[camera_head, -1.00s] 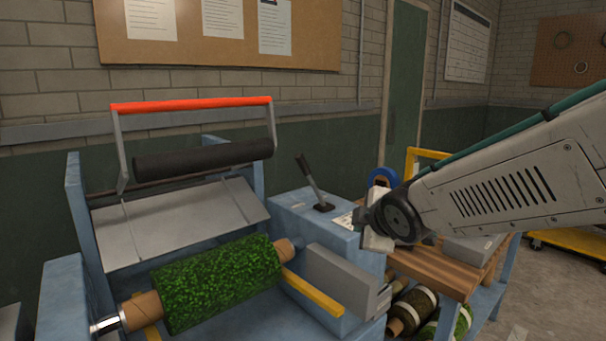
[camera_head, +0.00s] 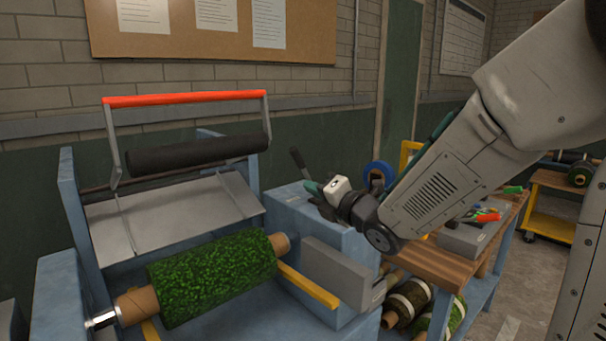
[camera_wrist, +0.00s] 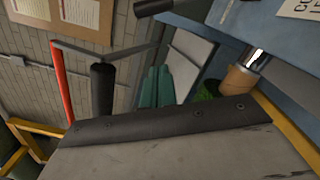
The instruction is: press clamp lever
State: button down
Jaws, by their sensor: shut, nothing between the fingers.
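The clamp lever, a dark-handled lever (camera_head: 298,160), stands tilted on the blue housing (camera_head: 292,203) beside the turf roll. Its lower part and base are hidden behind my gripper in the head view. A dark rod end, likely its handle (camera_wrist: 155,6), shows at the top edge of the wrist view. My gripper (camera_head: 313,188) has teal fingers, shut and empty, just right of the lever and over the housing. The fingers also show in the wrist view (camera_wrist: 156,86). I cannot tell whether they touch the lever.
A red-handled frame (camera_head: 186,98) with a dark roller (camera_head: 198,155) stands raised over the turf roll (camera_head: 212,280). A grey block (camera_head: 335,270) sits below my gripper. A wooden bench (camera_head: 440,262) with a grey tool tray (camera_head: 470,238) stands right.

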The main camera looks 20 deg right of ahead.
aim_at(298, 166)
jog(key=shift+w+a+r, duration=0.1)
jog(key=shift+w+r, duration=0.25)
jog(key=shift+w, duration=1.5)
jog(key=shift+w+a+r, duration=0.1)
jog(key=shift+w+r, duration=0.3)
jog(key=shift+w, duration=1.5)
jog(key=shift+w+r, duration=0.35)
jog(key=shift+w, duration=1.5)
